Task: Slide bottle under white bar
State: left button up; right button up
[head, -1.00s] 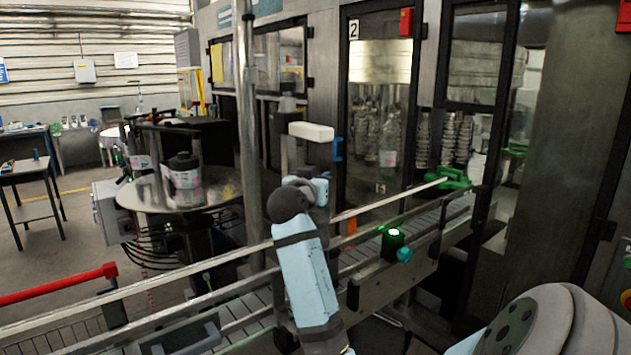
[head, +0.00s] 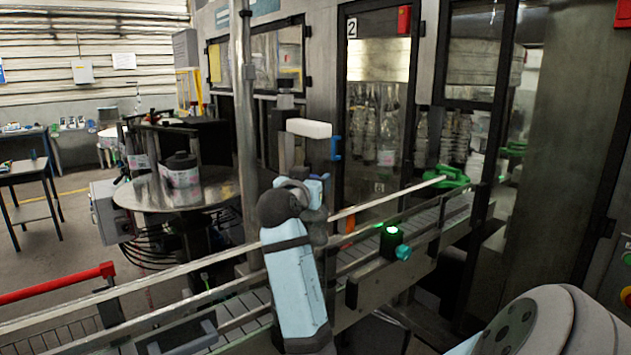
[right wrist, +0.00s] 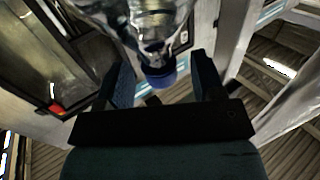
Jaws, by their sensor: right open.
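A clear bottle (right wrist: 145,25) with a blue cap (right wrist: 160,75) shows at the top of the right wrist view. My right gripper (right wrist: 162,68) is open, with one finger on each side of the cap end. I cannot tell whether either finger touches the bottle. The white bar (head: 308,128) is a short block in the middle of the head view, above and beyond my right arm. In the head view that arm hides the right gripper and the bottle. My left gripper is not in view.
A conveyor (head: 425,218) with metal guide rails runs from lower left to a green part (head: 447,177) at the right. A lit green sensor (head: 391,240) sits on its near side. A steel post (head: 245,130) stands left of the bar. A round metal table (head: 140,193) is farther left.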

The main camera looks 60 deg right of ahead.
jog(key=b+v, duration=0.2)
jog(key=v, duration=0.8)
jog(key=shift+a, duration=0.35)
